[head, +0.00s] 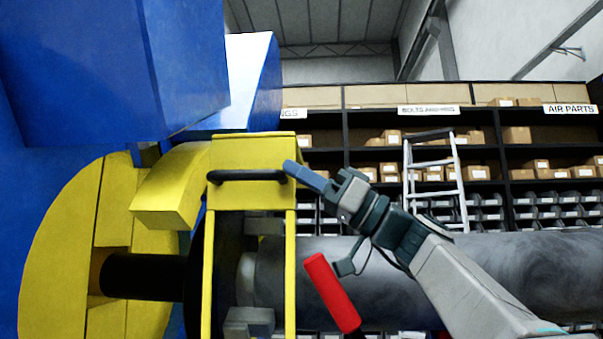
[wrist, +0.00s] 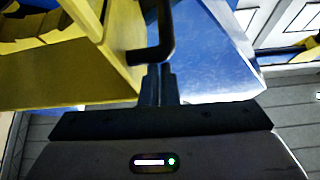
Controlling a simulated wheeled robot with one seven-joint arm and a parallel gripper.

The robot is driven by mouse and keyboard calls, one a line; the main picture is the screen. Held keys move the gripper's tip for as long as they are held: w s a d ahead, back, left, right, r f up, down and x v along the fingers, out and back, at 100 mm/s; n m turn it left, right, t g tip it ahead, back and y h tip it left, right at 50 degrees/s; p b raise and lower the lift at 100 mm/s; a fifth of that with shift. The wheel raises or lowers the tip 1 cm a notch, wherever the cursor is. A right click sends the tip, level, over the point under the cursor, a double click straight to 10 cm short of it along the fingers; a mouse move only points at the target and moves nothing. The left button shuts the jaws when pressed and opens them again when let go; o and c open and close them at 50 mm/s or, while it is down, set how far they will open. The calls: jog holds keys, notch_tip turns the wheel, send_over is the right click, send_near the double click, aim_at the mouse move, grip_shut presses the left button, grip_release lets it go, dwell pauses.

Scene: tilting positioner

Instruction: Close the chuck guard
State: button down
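The chuck guard (head: 252,152) is a yellow box-like frame with a flat top panel and upright yellow bars, standing around the dark chuck area at centre left. A black bar handle (head: 247,175) runs across its front. In the wrist view the guard is the yellow panel (wrist: 100,75) at left, and the handle (wrist: 163,35) lies just beyond my fingertips. My gripper (head: 291,169) is at the handle's right end. Its fingers (wrist: 158,72) look pressed together, with their tips at the handle's bend; I see no part of the handle between them. Whether they touch it is unclear.
A red-gripped lever (head: 332,293) stands below my gripper. A large grey cylinder (head: 530,275) extends right behind my arm. Blue machine housing (head: 110,70) fills the upper left, beside a yellow disc (head: 60,250). Shelves with boxes and a ladder (head: 433,170) stand farther back.

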jog(key=shift+w+a+f, duration=0.15)
jog(key=shift+w+f, duration=0.2)
jog(key=shift+f, duration=0.25)
notch_tip(320, 180, up, 6)
jog(key=d+p, duration=0.1)
jog(key=p, duration=0.3)
jog(key=v, duration=1)
jog(key=shift+f+g+b, duration=0.3)
jog(key=shift+f+b, duration=0.1)
jog(key=shift+b, duration=0.05)
jog(key=shift+s+d, duration=0.1)
